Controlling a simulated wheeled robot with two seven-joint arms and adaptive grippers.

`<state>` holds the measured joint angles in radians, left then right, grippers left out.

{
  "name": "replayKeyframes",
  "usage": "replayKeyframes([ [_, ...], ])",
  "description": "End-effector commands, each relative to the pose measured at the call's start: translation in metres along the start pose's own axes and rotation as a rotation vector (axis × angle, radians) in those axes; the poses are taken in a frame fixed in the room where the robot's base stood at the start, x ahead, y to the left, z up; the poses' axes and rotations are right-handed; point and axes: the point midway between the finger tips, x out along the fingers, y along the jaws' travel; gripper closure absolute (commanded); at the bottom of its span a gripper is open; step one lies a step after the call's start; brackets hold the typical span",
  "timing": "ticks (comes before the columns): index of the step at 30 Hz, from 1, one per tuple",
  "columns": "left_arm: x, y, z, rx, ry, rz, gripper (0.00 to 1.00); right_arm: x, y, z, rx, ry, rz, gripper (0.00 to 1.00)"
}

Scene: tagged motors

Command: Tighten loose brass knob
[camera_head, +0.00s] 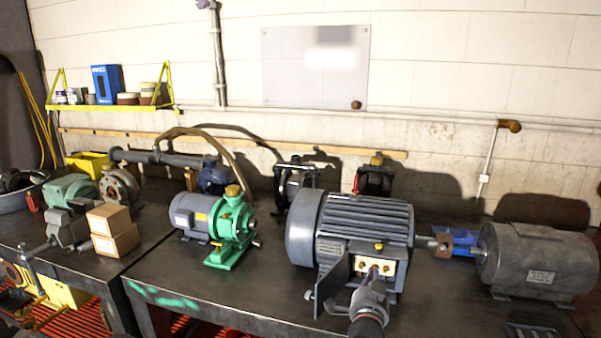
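A large grey motor (350,218) stands on the dark bench at centre right. Its front terminal box (394,282) is open, with a dark flap (332,284) at its left. Small brass knobs (387,267) show inside the box, and another brass piece (379,246) sits above it. I cannot tell which knob is loose. My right gripper (374,271) reaches up from below, its tips at the box among the knobs. The tips are too small to show whether they are open or touch a knob. My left gripper is not in view.
A green and grey pump (231,225) with a brass cap stands left of the motor. A dark grey motor (538,260) stands at the right. Cardboard boxes (112,241) and a vise (68,229) are at the left. Bare bench (240,290) lies in front of the pump.

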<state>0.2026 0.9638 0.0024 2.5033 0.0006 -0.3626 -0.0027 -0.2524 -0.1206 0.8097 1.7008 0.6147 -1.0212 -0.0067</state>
Motion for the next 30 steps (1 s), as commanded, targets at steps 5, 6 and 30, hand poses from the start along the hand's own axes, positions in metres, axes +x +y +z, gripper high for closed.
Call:
replayKeyframes([
  [5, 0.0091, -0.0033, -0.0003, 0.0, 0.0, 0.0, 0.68, -0.0001, 0.0004, 0.0008, 0.066, 0.002, -0.002, 1.0],
  [6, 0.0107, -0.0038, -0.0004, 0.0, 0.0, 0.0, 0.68, -0.0001, 0.0004, 0.0007, 0.08, 0.002, -0.002, 1.0],
  [30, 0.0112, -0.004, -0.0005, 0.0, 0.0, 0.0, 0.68, 0.0, -0.0002, -0.0002, 0.223, 0.0, -0.001, 0.68],
])
